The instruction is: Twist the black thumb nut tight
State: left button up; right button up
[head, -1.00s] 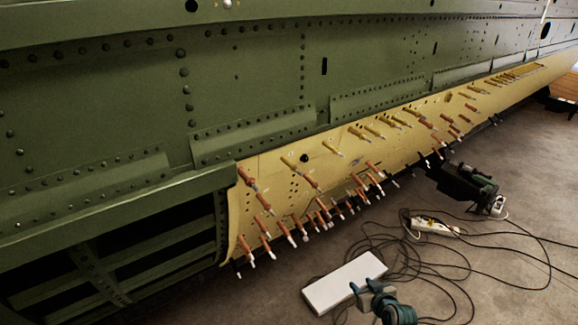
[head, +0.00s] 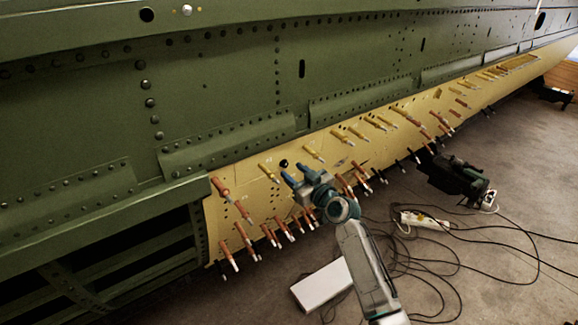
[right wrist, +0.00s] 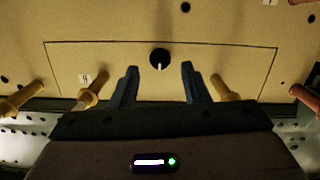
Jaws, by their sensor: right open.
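The black thumb nut (head: 284,163) is a small dark disc on the yellow skin panel (head: 230,179) in the head view. In the right wrist view the nut (right wrist: 159,58) is round, with a pale mark pointing down from its middle. My right gripper (head: 295,173) is open, its blue fingertips just below and right of the nut in the head view. In the right wrist view its two fingers (right wrist: 160,68) stand to the left and right of the nut, with clear gaps and no contact visible. My left gripper is not in view.
Several yellow and orange pin fasteners stick out of the panel; two yellow ones (right wrist: 94,88) (right wrist: 222,90) stand close outside my fingers. A thin dark line outlines a rectangle around the nut.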

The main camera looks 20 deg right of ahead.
aim_at(284, 164)
jog(key=shift+x, duration=1.05)
jog(key=shift+w+a, duration=0.15)
jog(key=shift+w, duration=0.2)
jog(key=shift+c, duration=0.2)
grip_shut()
